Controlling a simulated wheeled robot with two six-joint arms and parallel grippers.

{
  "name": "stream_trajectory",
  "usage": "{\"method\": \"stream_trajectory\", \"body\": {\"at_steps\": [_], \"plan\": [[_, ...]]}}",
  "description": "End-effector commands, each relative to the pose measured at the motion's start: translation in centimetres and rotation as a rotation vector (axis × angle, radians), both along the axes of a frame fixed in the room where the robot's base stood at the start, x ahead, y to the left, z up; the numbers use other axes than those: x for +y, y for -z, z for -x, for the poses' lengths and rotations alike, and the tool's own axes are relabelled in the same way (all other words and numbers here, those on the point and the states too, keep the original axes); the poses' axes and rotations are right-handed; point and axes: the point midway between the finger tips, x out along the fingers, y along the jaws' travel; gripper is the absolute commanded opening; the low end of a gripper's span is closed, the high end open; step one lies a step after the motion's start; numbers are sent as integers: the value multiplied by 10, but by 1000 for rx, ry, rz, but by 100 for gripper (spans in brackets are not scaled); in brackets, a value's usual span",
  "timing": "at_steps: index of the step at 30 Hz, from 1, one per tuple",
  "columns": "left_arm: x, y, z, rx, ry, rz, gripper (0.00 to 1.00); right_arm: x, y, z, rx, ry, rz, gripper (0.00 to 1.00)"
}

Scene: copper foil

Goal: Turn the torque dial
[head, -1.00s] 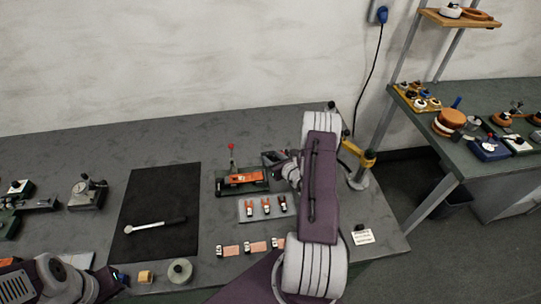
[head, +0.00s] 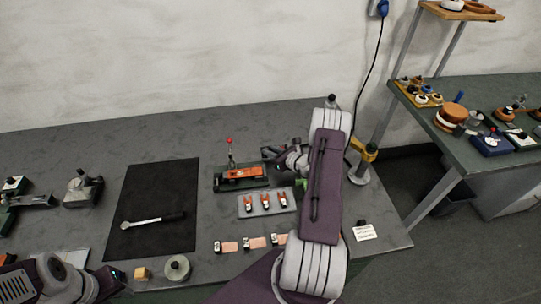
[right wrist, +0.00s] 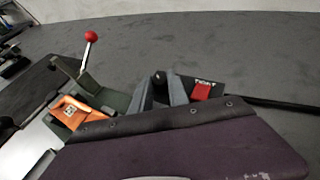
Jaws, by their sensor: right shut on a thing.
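My right gripper (head: 272,154) reaches over the back of the bench, just right of a dark green fixture (head: 222,184). In the right wrist view its grey fingers (right wrist: 162,92) are shut on a small dark piece (right wrist: 160,77), mostly hidden between them. A red label (right wrist: 203,90) on a dark part shows beside the fingers. I cannot make out the torque dial for certain. The fixture holds an orange part (head: 245,173) and has a red-ball lever (head: 229,141) standing up. My left gripper (head: 116,276) is at the lower left; its jaws are unclear.
A grey tray (head: 244,213) with orange clips lies in front of the fixture. A black mat (head: 150,186) with a silver wrench (head: 152,221) is to the left. A yellow clamp (head: 365,152) stands at the right edge. The bench behind the fixture is clear.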

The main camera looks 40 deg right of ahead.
Motion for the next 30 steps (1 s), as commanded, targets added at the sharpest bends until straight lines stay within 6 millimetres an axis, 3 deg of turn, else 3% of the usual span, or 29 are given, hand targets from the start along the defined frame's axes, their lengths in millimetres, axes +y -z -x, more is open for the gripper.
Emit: {"method": "stream_trajectory", "body": {"at_steps": [1, 6, 20, 21, 22, 30], "plan": [[0, 15, 0, 0, 0, 0, 36, -4, 6, -1, -7, -38, 6, 0], [0, 31, 0, 0, 0, 0, 36, -5, 3, -2, -8, -168, 6, 0], [0, 33, 0, 0, 0, 0, 36, -5, -1, -1, -2, -223, 3, 0], [0, 33, 0, 0, 0, 0, 36, -5, -1, -1, -2, -223, 3, 32], [0, 33, 0, 0, 0, 0, 36, -4, -1, -1, -2, -223, 3, 40], [0, 33, 0, 0, 0, 0, 36, -4, 0, 0, -1, -223, 3, 42]]}}
